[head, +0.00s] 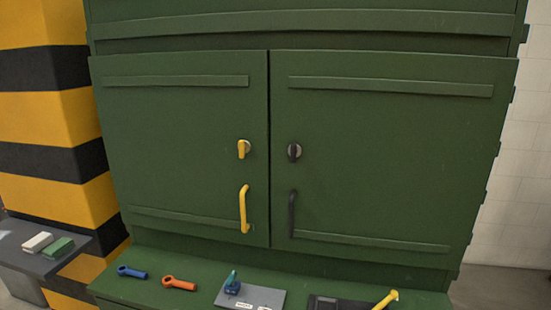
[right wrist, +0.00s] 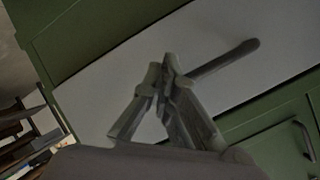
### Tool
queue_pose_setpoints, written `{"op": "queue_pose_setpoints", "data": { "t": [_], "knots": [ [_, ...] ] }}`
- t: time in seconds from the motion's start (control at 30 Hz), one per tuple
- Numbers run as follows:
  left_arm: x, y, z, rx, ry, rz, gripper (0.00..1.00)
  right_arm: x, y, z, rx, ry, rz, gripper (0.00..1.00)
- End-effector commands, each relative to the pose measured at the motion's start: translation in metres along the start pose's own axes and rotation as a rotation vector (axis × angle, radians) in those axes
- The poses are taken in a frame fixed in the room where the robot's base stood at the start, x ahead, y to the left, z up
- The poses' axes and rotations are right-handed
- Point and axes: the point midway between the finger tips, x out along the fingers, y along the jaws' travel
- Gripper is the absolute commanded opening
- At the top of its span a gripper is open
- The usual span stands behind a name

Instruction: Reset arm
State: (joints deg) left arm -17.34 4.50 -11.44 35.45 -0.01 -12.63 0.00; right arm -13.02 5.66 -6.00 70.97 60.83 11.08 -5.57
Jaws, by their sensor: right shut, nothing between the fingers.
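My right gripper (right wrist: 166,68) shows in the right wrist view with its two fingers closed together and nothing between them. It is in front of a pale grey panel (right wrist: 110,88) that is set between green surfaces. A dark bar (right wrist: 228,61) runs up to the right from beside the fingertips; I cannot tell whether they touch it. Neither gripper shows in the head view. My left gripper is in no view.
A green cabinet (head: 180,130) fills the head view, its doors closed, with a yellow handle (head: 244,209) and a black handle (head: 292,213). Its ledge holds a blue tool (head: 132,272), an orange tool (head: 180,283) and a grey plate (head: 264,296). A striped pillar (head: 48,125) stands left.

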Motion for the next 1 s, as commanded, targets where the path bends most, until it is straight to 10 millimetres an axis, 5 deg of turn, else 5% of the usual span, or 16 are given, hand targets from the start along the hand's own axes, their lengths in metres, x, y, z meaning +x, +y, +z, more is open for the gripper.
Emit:
{"op": "queue_pose_setpoints", "data": {
  "t": [0.03, 0.2, 0.4, 0.53, 0.7, 1.0],
  "knots": [
    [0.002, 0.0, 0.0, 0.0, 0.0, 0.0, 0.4, -0.007, 0.024, 0.034, -0.09, -0.083, 0.028, 0.0],
    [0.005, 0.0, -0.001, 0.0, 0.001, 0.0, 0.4, -0.049, 0.101, 0.132, -0.384, -0.367, 0.102, 0.0],
    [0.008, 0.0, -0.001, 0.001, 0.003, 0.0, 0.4, -0.128, 0.196, 0.216, -0.693, -0.707, 0.181, 0.0],
    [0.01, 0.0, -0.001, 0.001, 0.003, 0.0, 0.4, -0.181, 0.245, 0.246, -0.851, -0.889, 0.216, 0.0],
    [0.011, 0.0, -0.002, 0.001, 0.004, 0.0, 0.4, -0.222, 0.28, 0.26, -0.971, -1.023, 0.24, 0.0],
    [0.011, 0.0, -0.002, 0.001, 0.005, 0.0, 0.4, -0.232, 0.287, 0.261, -0.998, -1.053, 0.244, 0.0]
  ]
}}
